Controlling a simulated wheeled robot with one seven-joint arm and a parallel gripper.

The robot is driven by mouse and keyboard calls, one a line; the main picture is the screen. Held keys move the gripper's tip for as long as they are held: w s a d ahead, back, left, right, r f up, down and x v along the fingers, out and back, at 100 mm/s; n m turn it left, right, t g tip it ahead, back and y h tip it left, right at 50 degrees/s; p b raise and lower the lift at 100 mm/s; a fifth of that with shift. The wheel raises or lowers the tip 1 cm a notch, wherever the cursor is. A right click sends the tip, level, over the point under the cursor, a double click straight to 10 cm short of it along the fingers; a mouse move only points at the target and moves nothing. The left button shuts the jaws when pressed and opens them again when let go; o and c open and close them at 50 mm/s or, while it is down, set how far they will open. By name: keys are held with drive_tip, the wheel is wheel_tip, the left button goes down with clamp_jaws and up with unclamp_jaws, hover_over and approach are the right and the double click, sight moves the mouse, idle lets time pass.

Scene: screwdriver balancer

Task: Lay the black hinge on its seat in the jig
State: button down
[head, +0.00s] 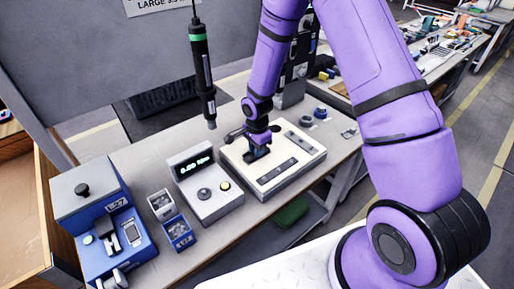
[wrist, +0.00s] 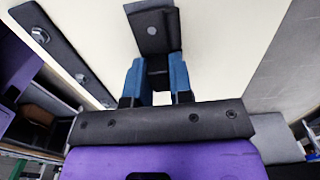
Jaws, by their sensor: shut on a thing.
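My gripper (wrist: 157,78) has blue-padded fingers and is shut on the black hinge (wrist: 152,28) in the wrist view. The hinge is a dark plate with a round pale spot, reaching out beyond the fingertips over a cream surface. In the head view my gripper (head: 256,150) is over the left part of the cream jig (head: 283,153). The jig carries dark strips on its top; one strip (wrist: 62,48) with bolts shows at the left of the wrist view. I cannot tell whether the hinge touches the jig. The seat itself is not clearly seen.
A grey readout box (head: 206,187) stands left of the jig. Small parts bins (head: 179,232) and a blue machine (head: 104,229) are further left. A screwdriver (head: 203,75) hangs upright behind and left of my gripper. Dark round items (head: 320,113) lie behind the jig.

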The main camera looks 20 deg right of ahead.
drive_tip(key=shift+f, duration=0.25)
idle(0.5)
drive_tip(key=c, duration=0.9)
unclamp_jaws()
drive_tip(key=shift+c, duration=0.2)
wheel_tip(320, 180, up, 11)
drive_tip(key=shift+f, duration=0.1)
